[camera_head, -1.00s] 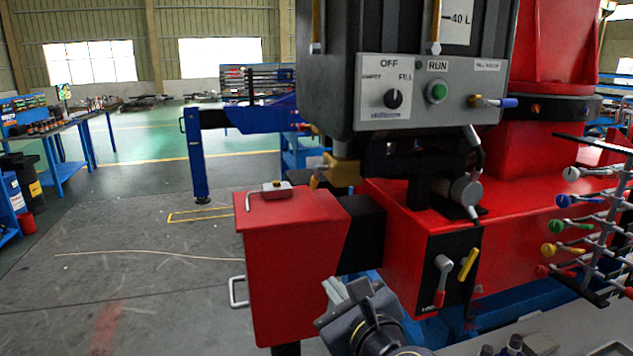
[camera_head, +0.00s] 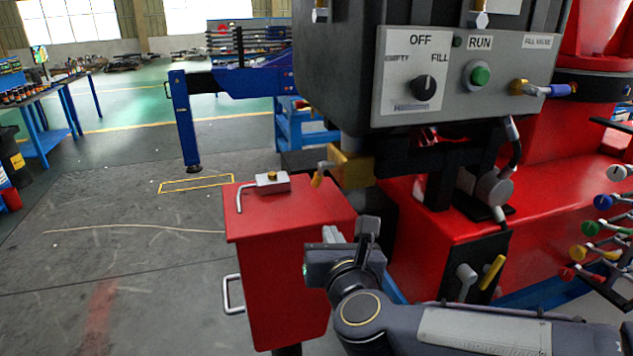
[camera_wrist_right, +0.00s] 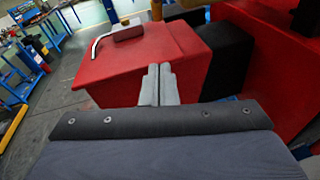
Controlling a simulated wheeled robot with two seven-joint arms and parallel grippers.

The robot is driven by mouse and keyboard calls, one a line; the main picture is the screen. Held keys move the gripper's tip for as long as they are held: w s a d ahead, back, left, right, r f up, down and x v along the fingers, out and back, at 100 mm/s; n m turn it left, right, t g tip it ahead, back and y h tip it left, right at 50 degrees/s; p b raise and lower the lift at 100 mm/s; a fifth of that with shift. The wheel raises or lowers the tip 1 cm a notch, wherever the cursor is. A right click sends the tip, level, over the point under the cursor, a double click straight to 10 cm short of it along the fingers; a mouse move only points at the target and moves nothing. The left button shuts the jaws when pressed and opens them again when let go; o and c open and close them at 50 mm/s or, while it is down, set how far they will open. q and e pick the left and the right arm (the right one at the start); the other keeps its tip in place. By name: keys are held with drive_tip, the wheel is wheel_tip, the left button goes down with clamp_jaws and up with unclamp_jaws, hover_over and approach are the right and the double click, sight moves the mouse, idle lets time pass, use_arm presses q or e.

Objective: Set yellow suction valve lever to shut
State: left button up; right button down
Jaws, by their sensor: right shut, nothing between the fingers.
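A brass valve (camera_head: 352,168) hangs under the dark tank, above the red box. A short yellow lever (camera_head: 317,178) points down at its left side. A second yellow lever (camera_head: 492,272) sits tilted on a black panel at the right, beside a grey lever (camera_head: 466,280). I cannot tell from any label which one is the suction valve. My right gripper (camera_head: 349,230) is shut and empty, in front of the red box and below the brass valve. Its closed fingers (camera_wrist_right: 159,82) show against the box in the right wrist view. My left gripper is not in view.
The red box (camera_head: 285,280) has a grey handle on its left side and a bent grey rod on top. The control panel (camera_head: 410,80) overhangs the valve. Coloured levers (camera_head: 590,228) stick out at the right. The floor at left is open.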

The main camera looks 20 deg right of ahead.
drive_tip(key=p, duration=0.2)
approach(317, 186)
wheel_tip(317, 186, down, 3)
drive_tip(key=w, duration=0.3)
drive_tip(key=shift+w+d+r+p, duration=0.15)
drive_tip(key=shift+w+r+p, duration=0.3)
drive_tip(key=shift+w+r, duration=0.15)
drive_tip(key=shift+w+d+r+p, duration=0.15)
drive_tip(key=shift+w+r+p, duration=0.3)
drive_tip(key=shift+w, duration=0.25)
